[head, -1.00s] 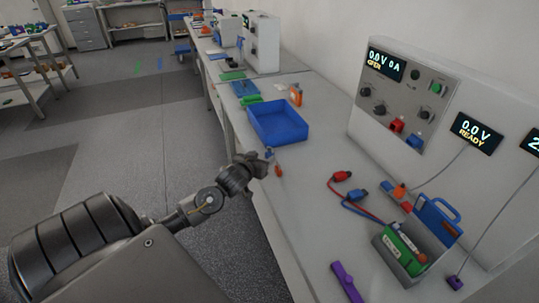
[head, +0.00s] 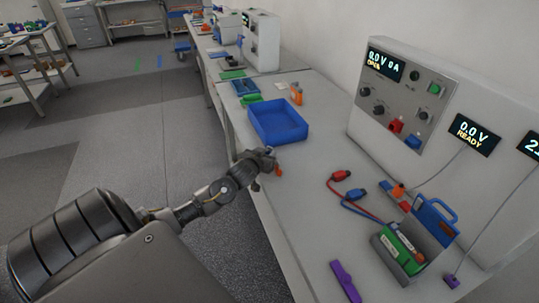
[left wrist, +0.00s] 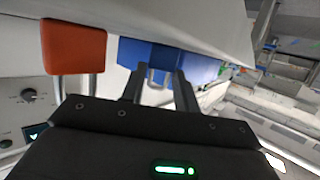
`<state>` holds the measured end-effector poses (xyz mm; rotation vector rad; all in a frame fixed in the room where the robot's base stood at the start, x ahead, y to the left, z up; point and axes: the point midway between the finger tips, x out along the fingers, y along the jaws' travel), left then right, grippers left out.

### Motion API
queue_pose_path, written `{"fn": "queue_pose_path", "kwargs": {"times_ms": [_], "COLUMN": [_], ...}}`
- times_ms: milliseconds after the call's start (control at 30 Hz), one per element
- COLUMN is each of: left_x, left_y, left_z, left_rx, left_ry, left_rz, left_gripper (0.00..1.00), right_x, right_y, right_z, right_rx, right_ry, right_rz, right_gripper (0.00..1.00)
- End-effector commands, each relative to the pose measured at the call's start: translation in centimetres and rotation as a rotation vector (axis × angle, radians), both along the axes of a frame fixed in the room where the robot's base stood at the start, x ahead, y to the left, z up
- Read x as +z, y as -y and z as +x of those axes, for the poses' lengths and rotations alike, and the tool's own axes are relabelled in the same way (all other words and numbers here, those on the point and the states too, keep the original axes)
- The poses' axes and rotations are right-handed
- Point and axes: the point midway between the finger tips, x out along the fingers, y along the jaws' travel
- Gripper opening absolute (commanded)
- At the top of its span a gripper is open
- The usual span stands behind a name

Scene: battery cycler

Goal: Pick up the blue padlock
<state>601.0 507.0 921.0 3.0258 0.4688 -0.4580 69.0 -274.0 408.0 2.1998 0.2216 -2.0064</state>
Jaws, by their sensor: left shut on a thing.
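The blue padlock (left wrist: 138,50) shows in the left wrist view just beyond my left fingers, with its pale metal shackle between the fingertips. My left gripper (left wrist: 160,82) is shut on it. In the head view my left gripper (head: 268,160) is low over the near left edge of the bench, and it hides the blue padlock there. An orange padlock (left wrist: 73,48) lies beside it; it also shows in the head view (head: 278,171) right by the gripper. My right gripper is not in view.
A blue tray (head: 278,122) stands just beyond the gripper on the bench (head: 300,210). To the right are red and blue leads (head: 345,195), a holder with a green battery (head: 402,250) and the cycler (head: 440,90). A purple strip (head: 345,281) lies in front.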

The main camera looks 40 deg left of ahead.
Motion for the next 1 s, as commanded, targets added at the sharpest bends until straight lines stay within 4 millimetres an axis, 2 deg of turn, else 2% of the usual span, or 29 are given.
{"fn": "queue_pose_path", "kwargs": {"times_ms": [67,367,567,867,1000], "left_x": [0.1,0.5,3.0,9.4,10.5], "left_y": [0.0,0.0,0.0,-5.2,-8.3], "left_z": [0.0,0.0,0.1,0.0,0.0], "left_rx": [0.0,-0.002,-0.001,0.003,0.003], "left_ry": [0.001,0.003,0.007,0.004,0.002], "left_rz": [0.0,-0.001,0.002,0.006,0.004], "left_gripper": [0.02,0.02,0.02,0.02,0.02], "right_x": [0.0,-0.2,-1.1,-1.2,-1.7], "right_y": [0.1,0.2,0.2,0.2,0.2], "right_z": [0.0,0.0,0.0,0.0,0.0], "right_rx": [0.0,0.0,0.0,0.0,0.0], "right_ry": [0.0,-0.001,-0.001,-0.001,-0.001], "right_rz": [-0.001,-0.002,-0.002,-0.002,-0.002], "right_gripper": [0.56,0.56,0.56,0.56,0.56]}}
